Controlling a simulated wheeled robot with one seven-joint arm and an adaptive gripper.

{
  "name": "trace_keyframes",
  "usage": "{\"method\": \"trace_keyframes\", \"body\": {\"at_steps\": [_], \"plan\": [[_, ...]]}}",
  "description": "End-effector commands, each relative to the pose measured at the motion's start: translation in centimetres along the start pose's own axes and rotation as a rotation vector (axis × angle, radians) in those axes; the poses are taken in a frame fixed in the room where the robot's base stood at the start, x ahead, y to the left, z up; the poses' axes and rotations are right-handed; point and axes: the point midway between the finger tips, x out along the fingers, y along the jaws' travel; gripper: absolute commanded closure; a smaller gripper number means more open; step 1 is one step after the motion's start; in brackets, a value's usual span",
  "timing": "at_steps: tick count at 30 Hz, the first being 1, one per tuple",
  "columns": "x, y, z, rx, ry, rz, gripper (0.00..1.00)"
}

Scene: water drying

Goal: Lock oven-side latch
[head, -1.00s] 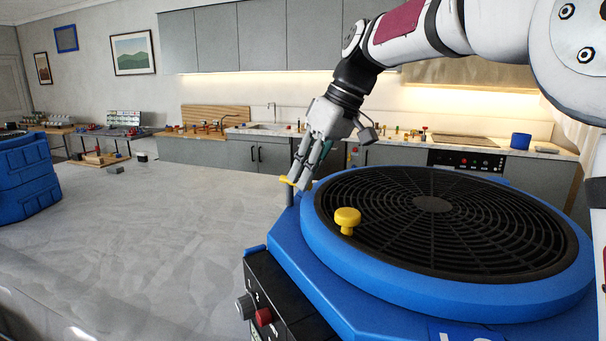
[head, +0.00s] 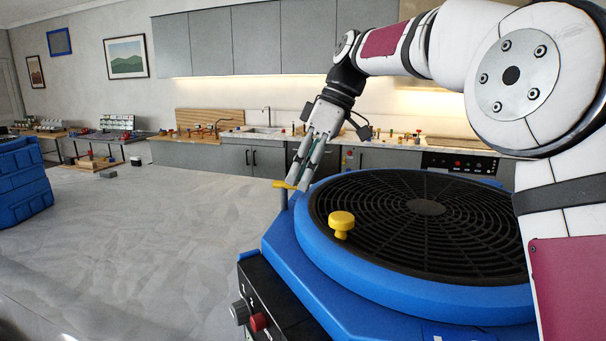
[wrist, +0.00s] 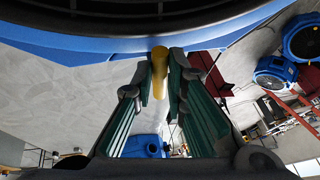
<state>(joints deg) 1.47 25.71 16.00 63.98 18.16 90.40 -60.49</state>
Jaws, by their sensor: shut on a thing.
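A yellow latch handle (head: 284,184) stands on a grey post at the far left edge of the blue machine with a round black grille (head: 300,240). My gripper (head: 302,187) reaches down to this handle. In the wrist view my gripper (wrist: 162,85) has its two green-padded fingers on either side of the yellow handle (wrist: 159,60) and is shut on it. The handle's far end and its pivot are partly hidden by the fingers and the machine's rim. A yellow knob (head: 341,222) stands on the near left rim of the grille, apart from my gripper.
Grey and red knobs (head: 248,317) sit on the machine's black side panel. A blue crate-like object (head: 22,185) stands at the far left. Counters with small items (head: 400,150) line the back wall. The grey floor left of the machine is clear.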

Motion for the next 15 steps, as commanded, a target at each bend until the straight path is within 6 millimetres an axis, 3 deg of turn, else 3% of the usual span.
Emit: {"method": "trace_keyframes", "body": {"at_steps": [6,7,9,15], "plan": [[-0.07,0.04,-0.08,-0.001,0.002,0.004,1.00],[-0.08,0.04,-0.08,-0.001,0.002,0.004,0.82],[-0.07,0.04,-0.08,-0.001,0.002,0.004,0.67],[-0.03,0.03,-0.04,0.000,0.001,0.002,0.67]]}}
